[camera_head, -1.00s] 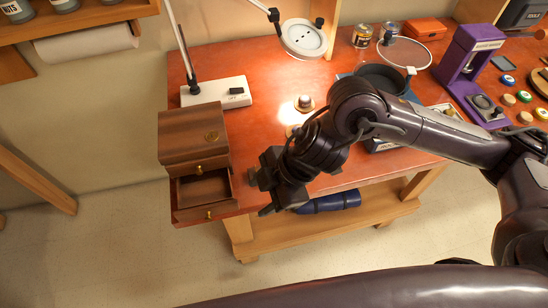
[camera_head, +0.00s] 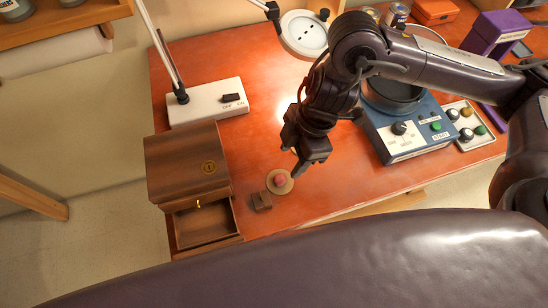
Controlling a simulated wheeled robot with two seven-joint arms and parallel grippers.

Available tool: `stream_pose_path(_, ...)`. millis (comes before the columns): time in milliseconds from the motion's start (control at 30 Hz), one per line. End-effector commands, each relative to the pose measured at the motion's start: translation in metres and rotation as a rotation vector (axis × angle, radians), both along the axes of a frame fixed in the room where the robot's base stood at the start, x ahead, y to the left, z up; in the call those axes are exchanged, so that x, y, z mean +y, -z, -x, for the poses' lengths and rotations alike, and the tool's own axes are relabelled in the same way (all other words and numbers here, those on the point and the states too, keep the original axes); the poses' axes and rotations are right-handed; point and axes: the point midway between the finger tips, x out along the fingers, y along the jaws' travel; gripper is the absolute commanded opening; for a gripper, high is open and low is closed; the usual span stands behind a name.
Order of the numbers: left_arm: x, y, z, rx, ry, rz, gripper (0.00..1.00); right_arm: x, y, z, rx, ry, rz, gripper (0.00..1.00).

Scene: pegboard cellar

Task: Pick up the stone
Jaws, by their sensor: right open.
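A small reddish rounded piece, which looks like the stone (camera_head: 280,181), sits on a round tan disc (camera_head: 271,186) near the table's front edge. My right gripper (camera_head: 293,161) is open and empty, just behind and to the right of the stone and apart from it in the picture. Its fingers point down toward the front of the table. How high it is above the table I cannot tell. My left gripper is out of view.
A wooden box (camera_head: 184,158) with its lower drawer (camera_head: 204,222) open stands left. A small brown block (camera_head: 261,201) lies beside the disc. A lamp base (camera_head: 208,101) is behind. A blue machine (camera_head: 405,146) stands right.

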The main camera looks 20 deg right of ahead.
Motion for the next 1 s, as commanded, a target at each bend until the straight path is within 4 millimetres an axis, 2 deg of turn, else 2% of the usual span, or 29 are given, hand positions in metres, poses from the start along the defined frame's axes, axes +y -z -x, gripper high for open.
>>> stream_pose_path(167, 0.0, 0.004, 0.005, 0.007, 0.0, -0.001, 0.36, 0.005, 0.015, 0.001, 0.004, -0.001, -0.002, 0.51)
stream_pose_path(267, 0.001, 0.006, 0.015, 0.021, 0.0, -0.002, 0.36, 0.007, 0.025, 0.002, 0.004, 0.0, -0.001, 0.51)
stream_pose_path(467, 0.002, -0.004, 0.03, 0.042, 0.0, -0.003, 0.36, 0.014, 0.048, 0.004, 0.005, 0.0, 0.001, 0.51)
stream_pose_path(633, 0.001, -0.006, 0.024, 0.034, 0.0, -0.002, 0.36, 0.02, 0.07, 0.003, 0.003, -0.001, 0.0, 0.51)
stream_pose_path(800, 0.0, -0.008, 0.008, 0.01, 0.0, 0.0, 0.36, 0.021, 0.075, 0.003, 0.0, -0.001, 0.0, 0.51)
stream_pose_path(900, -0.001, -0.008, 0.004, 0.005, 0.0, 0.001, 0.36, 0.021, 0.075, 0.003, 0.0, -0.001, 0.0, 0.51)
stream_pose_path(933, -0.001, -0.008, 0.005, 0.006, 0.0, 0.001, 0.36, 0.021, 0.075, 0.003, 0.0, -0.001, 0.0, 0.49)
stream_pose_path(1000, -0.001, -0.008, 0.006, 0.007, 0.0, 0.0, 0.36, 0.021, 0.075, 0.003, 0.0, -0.001, 0.0, 0.4)
